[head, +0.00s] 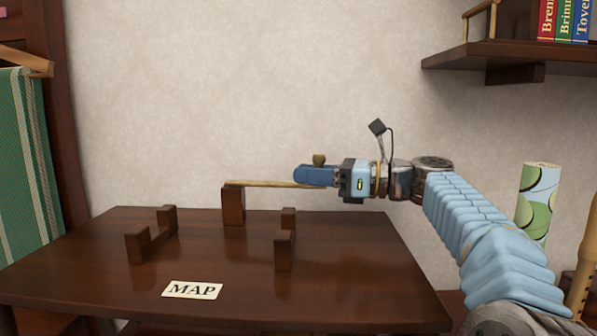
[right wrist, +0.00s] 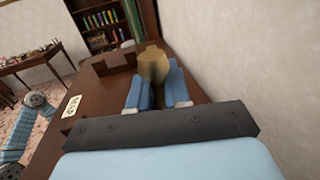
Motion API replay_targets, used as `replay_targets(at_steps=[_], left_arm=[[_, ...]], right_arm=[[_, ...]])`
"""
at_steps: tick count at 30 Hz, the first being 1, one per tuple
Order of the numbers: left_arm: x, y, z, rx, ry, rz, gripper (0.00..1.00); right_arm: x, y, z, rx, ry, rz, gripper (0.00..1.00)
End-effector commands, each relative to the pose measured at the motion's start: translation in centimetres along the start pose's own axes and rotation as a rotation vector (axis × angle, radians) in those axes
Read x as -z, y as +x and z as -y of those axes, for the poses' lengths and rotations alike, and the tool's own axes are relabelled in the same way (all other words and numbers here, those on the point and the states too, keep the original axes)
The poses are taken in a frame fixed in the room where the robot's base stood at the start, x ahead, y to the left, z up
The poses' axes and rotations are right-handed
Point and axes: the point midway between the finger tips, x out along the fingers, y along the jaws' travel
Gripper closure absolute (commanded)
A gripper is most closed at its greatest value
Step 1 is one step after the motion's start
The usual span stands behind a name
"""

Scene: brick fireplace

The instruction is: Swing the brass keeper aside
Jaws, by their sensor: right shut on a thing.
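The brass keeper (head: 262,184) is a thin bar above the table. Its left end rests at the top of a dark wooden post (head: 233,206), and its right part runs into my right gripper (head: 314,175). A brass knob (head: 319,159) sticks up just above the blue fingers. In the right wrist view, the keeper's rounded brass end (right wrist: 153,64) sits between the two blue fingers, and my right gripper (right wrist: 156,87) is shut on it. The fingers hide part of the bar. My left gripper is not seen.
The dark table (head: 100,280) carries two low notched wooden cradles (head: 138,246) (head: 284,252) and a MAP label (head: 192,290). A wall shelf (head: 520,55) holds books at the upper right. A green patterned roll (head: 537,195) stands right, behind my right arm.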

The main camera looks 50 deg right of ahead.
Motion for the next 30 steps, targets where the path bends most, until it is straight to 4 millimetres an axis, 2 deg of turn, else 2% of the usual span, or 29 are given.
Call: replay_targets(at_steps=[18,19,23,30], left_arm=[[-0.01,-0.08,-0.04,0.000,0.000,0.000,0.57],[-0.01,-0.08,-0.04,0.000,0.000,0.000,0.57],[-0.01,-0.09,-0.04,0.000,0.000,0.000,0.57],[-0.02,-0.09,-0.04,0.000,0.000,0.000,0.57]], right_arm=[[0.04,-0.19,0.16,-0.014,0.001,0.000,1.00],[0.04,-0.19,0.15,-0.014,0.001,0.000,0.81],[0.03,-0.19,0.15,-0.014,0.001,0.000,0.62],[0.00,-0.22,0.16,-0.013,0.000,0.000,0.62]])
